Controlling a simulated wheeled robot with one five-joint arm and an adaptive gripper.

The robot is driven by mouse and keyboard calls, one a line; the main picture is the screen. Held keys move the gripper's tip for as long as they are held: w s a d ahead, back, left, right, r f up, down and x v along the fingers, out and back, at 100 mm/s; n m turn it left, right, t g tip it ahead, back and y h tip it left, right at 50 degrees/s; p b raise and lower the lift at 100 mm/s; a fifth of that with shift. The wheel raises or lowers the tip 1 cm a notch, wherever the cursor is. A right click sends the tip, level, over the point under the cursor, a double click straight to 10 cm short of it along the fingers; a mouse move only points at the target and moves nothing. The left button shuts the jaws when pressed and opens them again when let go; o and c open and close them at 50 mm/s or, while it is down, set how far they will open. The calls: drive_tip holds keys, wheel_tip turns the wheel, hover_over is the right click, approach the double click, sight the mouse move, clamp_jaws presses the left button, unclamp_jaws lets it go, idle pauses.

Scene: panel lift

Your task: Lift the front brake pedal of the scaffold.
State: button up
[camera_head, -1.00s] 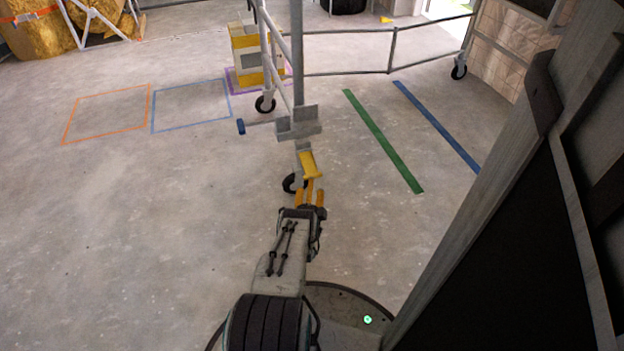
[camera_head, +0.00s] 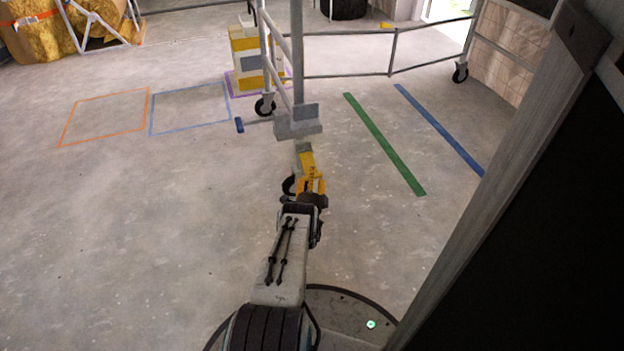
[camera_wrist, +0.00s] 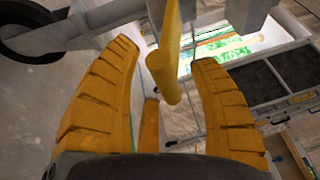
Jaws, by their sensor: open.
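The scaffold's yellow brake pedal (camera_head: 306,159) sticks out above the front caster wheel (camera_head: 289,185), low on the grey upright (camera_head: 298,55). My gripper (camera_head: 313,182) is right at the pedal and overlaps its lower end in the head view. In the wrist view the pedal shows as a yellow bar with a rounded end (camera_wrist: 163,75), between the two orange fingers of my open gripper (camera_wrist: 168,75). I see no finger clearly touching it. The caster wheel also shows at the upper left of the wrist view (camera_wrist: 27,30).
A grey bracket (camera_head: 298,122) sits on the upright just above the pedal. A blue-tipped lever (camera_head: 240,125) reaches out to its left. A large panel (camera_head: 530,240) fills the right side. The floor to the left is clear, with taped outlines (camera_head: 105,118).

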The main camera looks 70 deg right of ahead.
clamp_jaws()
idle(0.4)
drive_tip(key=shift+r, duration=0.1)
